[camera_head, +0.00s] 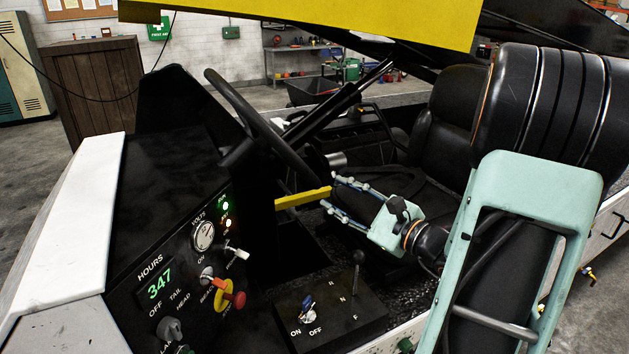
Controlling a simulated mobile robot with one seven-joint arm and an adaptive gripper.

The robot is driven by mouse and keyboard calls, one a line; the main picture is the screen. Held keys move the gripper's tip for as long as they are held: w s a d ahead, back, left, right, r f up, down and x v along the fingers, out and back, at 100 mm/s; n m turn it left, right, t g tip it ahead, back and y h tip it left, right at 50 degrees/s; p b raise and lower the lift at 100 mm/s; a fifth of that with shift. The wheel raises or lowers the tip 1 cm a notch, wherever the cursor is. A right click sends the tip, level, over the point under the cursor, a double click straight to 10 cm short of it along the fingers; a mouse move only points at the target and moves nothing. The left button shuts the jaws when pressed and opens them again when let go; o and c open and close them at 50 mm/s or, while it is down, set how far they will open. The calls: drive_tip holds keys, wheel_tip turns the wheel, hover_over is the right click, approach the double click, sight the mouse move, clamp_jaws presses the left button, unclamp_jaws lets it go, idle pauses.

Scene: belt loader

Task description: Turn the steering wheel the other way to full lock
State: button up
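The black steering wheel (252,120) shows nearly edge-on in the head view, above the dark dashboard. Its rim runs from upper left down to the right, and the lower right end comes near my gripper. My gripper (329,191) is right of and just below that end, fingers pointing left. The two fingers are spread apart with nothing seen clamped between them. I cannot tell whether a fingertip touches the rim. The wheel's hub and spokes are mostly hidden, so its turn angle cannot be read.
A yellow bar (300,198) lies just left of my fingertips. A gear lever (357,273) and a switch box (325,308) are below. The dash panel (165,225) has a gauge, lamps and a red knob (239,299). A black seat (455,125) is behind; a yellow panel (330,18) hangs above.

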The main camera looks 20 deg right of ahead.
sight(319, 184)
drive_tip(key=p+x, duration=0.1)
drive_tip(key=x, duration=0.7)
drive_tip(key=shift+c, duration=0.2)
clamp_jaws()
